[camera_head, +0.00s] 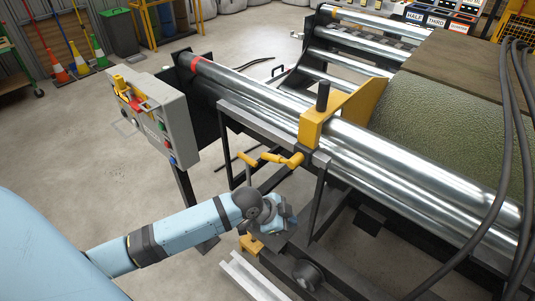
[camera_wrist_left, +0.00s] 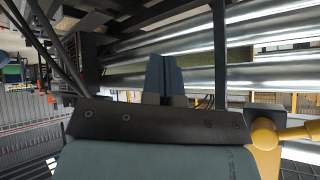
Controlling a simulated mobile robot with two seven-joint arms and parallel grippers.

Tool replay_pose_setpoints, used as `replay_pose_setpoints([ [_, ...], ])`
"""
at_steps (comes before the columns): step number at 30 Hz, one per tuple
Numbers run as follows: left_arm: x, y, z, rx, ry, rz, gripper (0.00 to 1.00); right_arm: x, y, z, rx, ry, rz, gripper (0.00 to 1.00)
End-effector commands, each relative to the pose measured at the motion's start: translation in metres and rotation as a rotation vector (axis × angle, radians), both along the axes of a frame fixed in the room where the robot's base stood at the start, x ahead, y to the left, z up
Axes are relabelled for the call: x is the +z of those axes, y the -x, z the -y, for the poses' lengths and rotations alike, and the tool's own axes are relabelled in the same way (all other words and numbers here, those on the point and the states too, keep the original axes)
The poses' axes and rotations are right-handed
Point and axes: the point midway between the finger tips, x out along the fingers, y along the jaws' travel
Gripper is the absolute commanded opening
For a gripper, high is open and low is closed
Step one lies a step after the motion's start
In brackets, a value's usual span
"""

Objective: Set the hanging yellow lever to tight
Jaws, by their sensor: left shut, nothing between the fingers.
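A yellow lever (camera_head: 280,158) with a bent, jointed shape sits below the yellow bracket (camera_head: 318,122) on the roller frame. My left gripper (camera_head: 288,217) is below and in front of it, apart from it, beside the frame's legs. In the left wrist view the two fingers (camera_wrist_left: 164,78) are together with nothing between them. A yellow rounded part with an arm (camera_wrist_left: 268,135) shows at the right edge there, partly cut off and beside the gripper; I cannot tell whether it is the lever. No tight mark is readable. My right gripper is out of view.
Steel rollers (camera_head: 370,160) run behind the lever, with a green turf roll (camera_head: 450,115) beyond. A grey control box (camera_head: 165,125) on a post stands to the left. A dark frame leg (camera_head: 317,205) is close to my left gripper. Black cables hang at the right.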

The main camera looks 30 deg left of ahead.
Motion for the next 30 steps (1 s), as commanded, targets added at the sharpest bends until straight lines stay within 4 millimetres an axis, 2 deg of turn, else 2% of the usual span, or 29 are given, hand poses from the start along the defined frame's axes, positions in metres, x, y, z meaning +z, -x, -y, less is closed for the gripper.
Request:
replay_pose_setpoints([
  [1,0.007,-0.014,-0.010,-0.050,-0.041,-0.001,0.00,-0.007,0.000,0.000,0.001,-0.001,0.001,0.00],
  [3,0.018,-0.027,-0.021,-0.125,-0.090,-0.017,0.00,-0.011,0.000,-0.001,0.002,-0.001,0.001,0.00],
  [9,0.058,-0.055,-0.060,-0.327,-0.228,-0.071,0.00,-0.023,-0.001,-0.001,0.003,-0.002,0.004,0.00],
  [18,0.125,-0.071,-0.120,-0.555,-0.366,-0.151,0.00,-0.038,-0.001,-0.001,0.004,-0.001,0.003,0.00],
  [24,0.180,-0.099,-0.174,-0.601,-0.369,-0.121,0.00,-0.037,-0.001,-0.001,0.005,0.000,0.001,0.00],
  [30,0.211,-0.108,-0.202,-0.623,-0.360,-0.098,0.00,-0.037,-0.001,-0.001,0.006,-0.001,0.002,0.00],
])
